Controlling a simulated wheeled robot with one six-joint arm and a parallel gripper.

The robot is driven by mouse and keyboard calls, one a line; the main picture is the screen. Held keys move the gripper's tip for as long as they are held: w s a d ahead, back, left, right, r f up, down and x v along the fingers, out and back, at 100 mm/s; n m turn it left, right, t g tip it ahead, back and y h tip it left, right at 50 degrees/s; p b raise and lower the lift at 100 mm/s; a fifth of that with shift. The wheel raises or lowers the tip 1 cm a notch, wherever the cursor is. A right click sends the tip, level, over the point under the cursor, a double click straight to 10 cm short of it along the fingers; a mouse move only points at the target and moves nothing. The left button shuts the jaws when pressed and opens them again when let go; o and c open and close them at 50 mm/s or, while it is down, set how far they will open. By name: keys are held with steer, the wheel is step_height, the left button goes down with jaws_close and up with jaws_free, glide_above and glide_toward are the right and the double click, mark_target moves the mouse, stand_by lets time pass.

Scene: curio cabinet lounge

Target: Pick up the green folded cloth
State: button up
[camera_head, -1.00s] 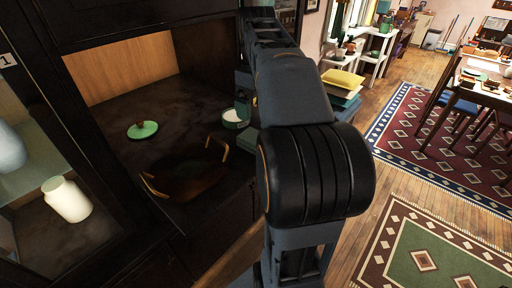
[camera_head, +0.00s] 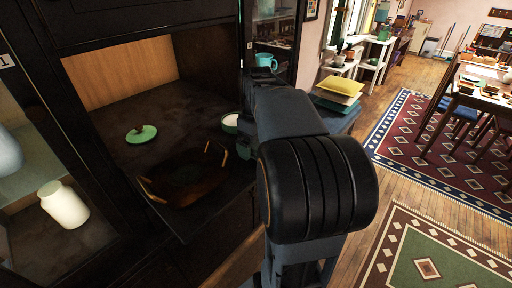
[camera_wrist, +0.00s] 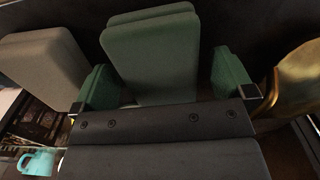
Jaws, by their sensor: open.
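In the wrist view a green folded cloth (camera_wrist: 152,55) lies ahead of my gripper (camera_wrist: 165,82), with two stacked layers showing. The gripper's fingers stand apart, one at each side of the cloth's near part, with nothing held between them. The dark gripper body hides the cloth's lower edge, and I cannot tell whether a finger touches it. In the head view my arm covers the gripper, and I cannot make out this cloth for certain there.
A grey folded piece (camera_wrist: 45,68) is left of the cloth and a gold object (camera_wrist: 297,80) right of it. A teal mug (camera_head: 266,61) stands behind my arm. A tray (camera_head: 185,180) and green lid (camera_head: 141,134) sit in the cabinet. A yellow-topped stack (camera_head: 341,83) is right.

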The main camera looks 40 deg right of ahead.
steer(key=shift+f, duration=0.2)
steer(key=shift+c, duration=0.5)
steer(key=c, duration=0.9)
steer(key=shift+r, duration=0.1)
